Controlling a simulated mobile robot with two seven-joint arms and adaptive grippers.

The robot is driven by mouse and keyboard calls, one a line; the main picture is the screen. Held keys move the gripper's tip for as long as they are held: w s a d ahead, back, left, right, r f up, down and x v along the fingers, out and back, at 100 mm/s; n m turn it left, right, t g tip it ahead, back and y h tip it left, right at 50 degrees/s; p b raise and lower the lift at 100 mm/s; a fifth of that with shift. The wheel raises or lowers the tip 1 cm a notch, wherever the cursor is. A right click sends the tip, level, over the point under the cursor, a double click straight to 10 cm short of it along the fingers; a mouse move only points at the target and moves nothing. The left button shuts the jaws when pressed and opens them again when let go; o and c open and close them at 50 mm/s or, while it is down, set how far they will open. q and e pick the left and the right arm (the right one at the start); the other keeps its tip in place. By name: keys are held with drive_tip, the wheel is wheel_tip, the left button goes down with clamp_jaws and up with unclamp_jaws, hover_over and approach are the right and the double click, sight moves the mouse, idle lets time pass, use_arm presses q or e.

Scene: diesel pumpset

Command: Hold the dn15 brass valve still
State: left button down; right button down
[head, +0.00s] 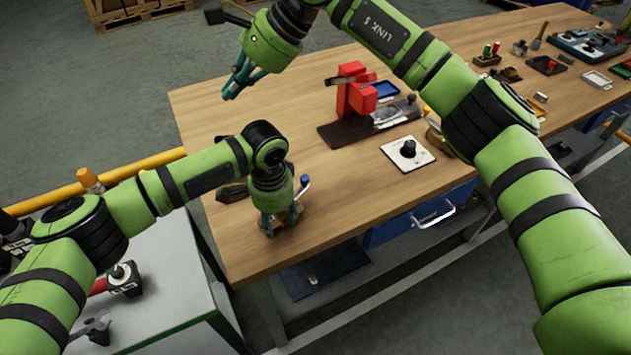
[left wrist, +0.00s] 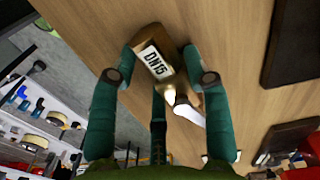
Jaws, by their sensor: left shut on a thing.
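The dn15 brass valve (left wrist: 150,42) shows in the left wrist view as a brown-gold body with a white DN15 label. A bright metal part and a pale lever (left wrist: 187,110) show at its lower end. My left gripper (left wrist: 161,77) has a finger on each side of the valve and is shut on it. In the head view my left gripper (head: 279,224) points down at the near left edge of the wooden table, and its fingers mostly hide the valve. My right gripper (head: 241,80) hangs over the far left table edge, away from the valve; its finger gap is unclear.
A red vise-like fixture (head: 352,95) stands mid-table on a dark base. A white plate with a black knob (head: 408,151) lies to its right. A small blue-topped item (head: 304,181) is beside my left gripper. Several tools and trays fill the far right.

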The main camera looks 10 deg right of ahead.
drive_tip(key=w+d+m+t+y, duration=0.2)
drive_tip(key=d+m+t+y, duration=0.15)
drive_tip(key=m+y, duration=0.4)
drive_tip(key=m+t+h, duration=0.4)
drive_tip(key=m+t, duration=0.5)
drive_tip(key=m, duration=0.1)
approach(305, 183)
drive_tip(key=shift+n, duration=0.25)
drive_tip(key=x, duration=0.6)
drive_tip(key=shift+w+a, duration=0.25)
drive_tip(key=shift+w, duration=0.05)
